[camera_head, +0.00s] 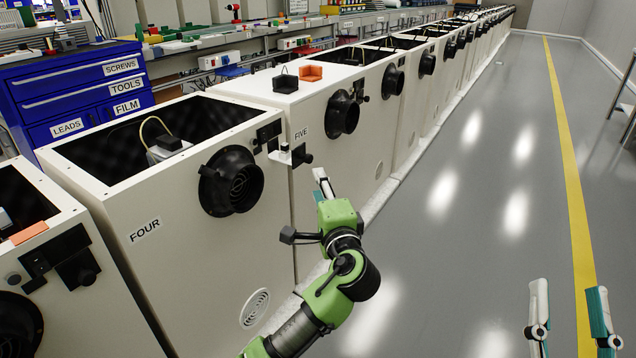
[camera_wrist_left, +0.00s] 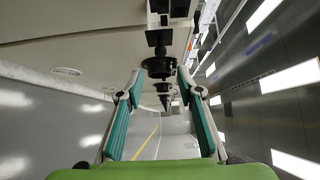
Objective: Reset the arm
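My left arm is green and reaches from the bottom of the head view toward the front of the white cabinet labelled FIVE (camera_head: 345,165). Its left gripper (camera_head: 322,183) is seen edge-on there, in front of the cabinet row. In the left wrist view the left gripper (camera_wrist_left: 160,76) has two teal-and-white fingers spread apart with nothing between them. Dark round fittings (camera_wrist_left: 158,65) on the cabinet fronts show beyond the gap; I see no contact. My right gripper (camera_head: 568,288) is at the bottom right of the head view, fingers apart and empty above the floor.
The cabinet labelled FOUR (camera_head: 150,190) stands left of my left arm, with a black round vent (camera_head: 232,181) sticking out. A small white latch piece (camera_head: 285,155) projects beside it. The grey aisle floor (camera_head: 480,220) with its yellow line (camera_head: 570,170) is clear on the right.

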